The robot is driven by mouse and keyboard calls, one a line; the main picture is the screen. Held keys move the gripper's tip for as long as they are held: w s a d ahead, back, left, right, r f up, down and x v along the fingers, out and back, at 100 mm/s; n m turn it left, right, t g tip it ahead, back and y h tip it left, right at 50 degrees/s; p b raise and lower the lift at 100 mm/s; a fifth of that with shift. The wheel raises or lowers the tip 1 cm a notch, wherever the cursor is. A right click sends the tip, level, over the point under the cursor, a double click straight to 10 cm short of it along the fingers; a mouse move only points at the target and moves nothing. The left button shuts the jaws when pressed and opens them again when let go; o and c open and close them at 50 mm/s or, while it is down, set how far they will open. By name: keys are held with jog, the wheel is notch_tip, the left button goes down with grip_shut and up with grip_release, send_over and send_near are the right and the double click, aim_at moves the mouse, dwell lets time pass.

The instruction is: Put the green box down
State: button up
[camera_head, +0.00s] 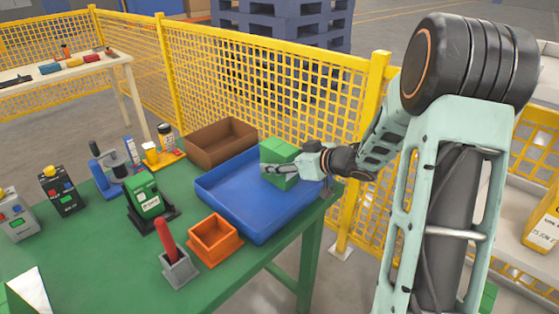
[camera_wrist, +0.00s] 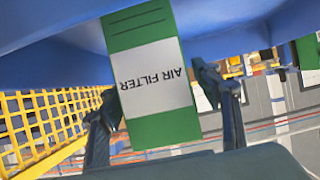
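The green box (camera_head: 281,151) is at the far right end of the blue tray (camera_head: 216,206). I cannot tell whether its underside touches the tray floor. In the wrist view the green box (camera_wrist: 150,65) shows a white label reading AIR FILTER, tilted in the picture. My gripper (camera_head: 278,168) reaches in from the right, with its fingers across the box. In the wrist view the fingers of my gripper (camera_wrist: 157,92) lie along both sides of the box and appear shut on it. The contact at the right finger is not clear.
A brown bin (camera_head: 221,142) stands behind the tray and an orange bin (camera_head: 213,240) in front. A red-handled tool (camera_head: 166,238) and another green box (camera_head: 144,195) in a black stand are to the left. A yellow mesh fence (camera_head: 270,88) runs behind the green table (camera_head: 110,265).

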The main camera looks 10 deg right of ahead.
jog(key=shift+r, duration=0.1)
jog(key=shift+s+d+r, duration=0.15)
jog(key=shift+r, duration=0.1)
jog(key=p+v, duration=0.3)
jog(key=v, duration=0.8)
jog(key=shift+s, duration=0.25)
jog(key=shift+d, duration=0.1)
